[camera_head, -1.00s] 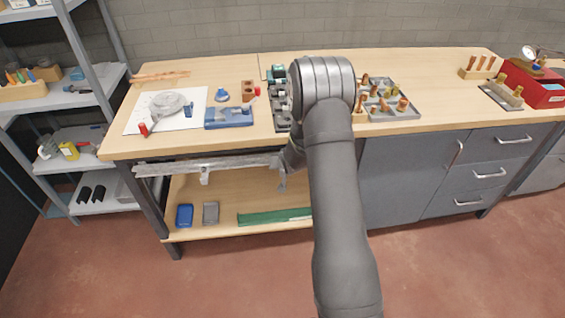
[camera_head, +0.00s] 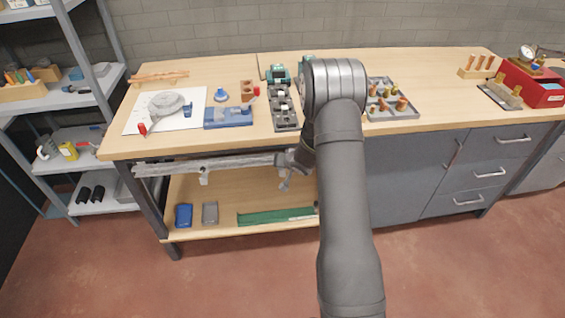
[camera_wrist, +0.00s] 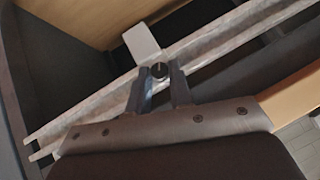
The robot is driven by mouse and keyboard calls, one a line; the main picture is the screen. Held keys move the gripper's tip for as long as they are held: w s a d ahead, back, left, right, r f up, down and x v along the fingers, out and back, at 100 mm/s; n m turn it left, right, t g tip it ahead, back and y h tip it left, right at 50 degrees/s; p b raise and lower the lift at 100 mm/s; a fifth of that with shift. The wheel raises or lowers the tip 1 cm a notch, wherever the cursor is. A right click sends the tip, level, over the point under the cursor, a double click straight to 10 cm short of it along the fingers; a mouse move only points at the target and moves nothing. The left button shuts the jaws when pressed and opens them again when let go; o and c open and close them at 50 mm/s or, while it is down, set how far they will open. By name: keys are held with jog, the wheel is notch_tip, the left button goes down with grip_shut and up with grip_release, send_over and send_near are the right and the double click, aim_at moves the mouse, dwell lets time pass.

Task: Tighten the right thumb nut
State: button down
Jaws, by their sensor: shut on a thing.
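A long pale metal rail (camera_head: 220,165) runs along the front edge of the workbench, below its top. A small bracket (camera_head: 203,177) hangs from it at the left, and a second bracket (camera_head: 285,180) hangs near my wrist at the right. In the wrist view the rail (camera_wrist: 95,105) runs diagonally, with a light tab (camera_wrist: 141,38) behind it. The right thumb nut (camera_wrist: 159,70), a dark round knob, sits between the fingertips of my gripper (camera_wrist: 161,82), which is shut on it. My own arm hides the nut in the head view.
The lower shelf holds a blue box (camera_head: 184,215), a grey box (camera_head: 210,212) and a green strip (camera_head: 275,217). Grey drawers (camera_head: 480,172) stand at the right. A parts tray (camera_head: 392,108) and other items lie on the bench top (camera_head: 340,65). The floor in front is clear.

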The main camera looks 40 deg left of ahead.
jog(key=shift+w+m+g+y, duration=0.2)
jog(key=shift+m+g+y, duration=0.3)
jog(key=shift+y, duration=0.2)
jog(key=shift+w+m+g+y, duration=0.15)
jog(key=shift+m+g+y, duration=0.3)
jog(key=shift+y, duration=0.25)
jog(key=c, duration=1.5)
grip_release()
jog(key=shift+d, duration=0.1)
jog(key=shift+o, duration=0.2)
jog(key=shift+d, duration=0.1)
jog(key=shift+d+r, duration=0.2)
jog(key=shift+d, duration=0.05)
jog(key=v, duration=0.4)
jog(key=shift+s+d, duration=0.1)
jog(key=shift+s, duration=0.05)
